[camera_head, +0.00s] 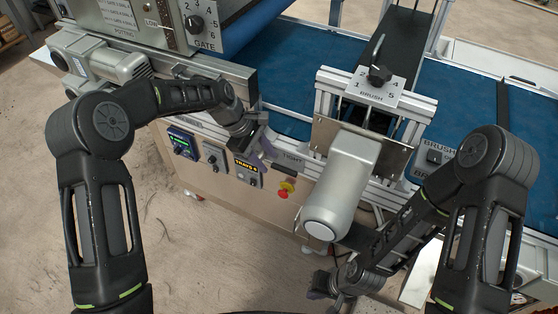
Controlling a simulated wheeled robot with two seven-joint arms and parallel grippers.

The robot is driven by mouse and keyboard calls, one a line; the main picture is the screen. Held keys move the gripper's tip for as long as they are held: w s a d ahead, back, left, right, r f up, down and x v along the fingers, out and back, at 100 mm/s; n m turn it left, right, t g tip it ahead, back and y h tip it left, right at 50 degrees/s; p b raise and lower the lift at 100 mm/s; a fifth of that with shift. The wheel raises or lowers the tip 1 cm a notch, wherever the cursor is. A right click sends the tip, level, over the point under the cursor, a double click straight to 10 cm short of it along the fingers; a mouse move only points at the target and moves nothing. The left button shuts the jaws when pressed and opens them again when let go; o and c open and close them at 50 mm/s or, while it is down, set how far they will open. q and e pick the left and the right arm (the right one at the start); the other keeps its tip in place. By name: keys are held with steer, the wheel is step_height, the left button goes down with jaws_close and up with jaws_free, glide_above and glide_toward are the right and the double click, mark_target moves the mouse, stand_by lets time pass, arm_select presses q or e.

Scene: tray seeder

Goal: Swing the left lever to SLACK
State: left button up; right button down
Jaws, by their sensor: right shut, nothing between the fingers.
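A plate lettered TIGHT (292,157) is on the machine's front rail, just right of my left gripper. My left gripper (262,149) is at the rail with its grey fingers pointing right and down. The left lever cannot be made out clearly; my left gripper and wrist cover the rail there. No SLACK lettering is readable. Whether the fingers are open or hold something cannot be told. My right gripper (322,285) is low, below the white motor housing, shut and away from the rail.
A white motor housing (345,185) juts out between my arms. Below the rail are a green-lit display (182,145), a TRAYS counter (247,169) and a red and yellow button (285,189). The BRUSH dial (379,74) stands above the blue belt (340,55). The floor at lower left is clear.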

mark_target(281, 167)
arm_select(q)
steer(key=d, duration=0.1)
steer(key=d+f, duration=0.1)
steer(key=d, duration=0.1)
steer(key=shift+d+f, duration=0.3)
steer(key=shift+f, duration=0.05)
steer(key=shift+w+d+f+p, duration=0.1)
steer(key=shift+d+f+p, duration=0.15)
steer(key=shift+f, duration=0.3)
steer(key=shift+c, duration=0.6)
jaws_close()
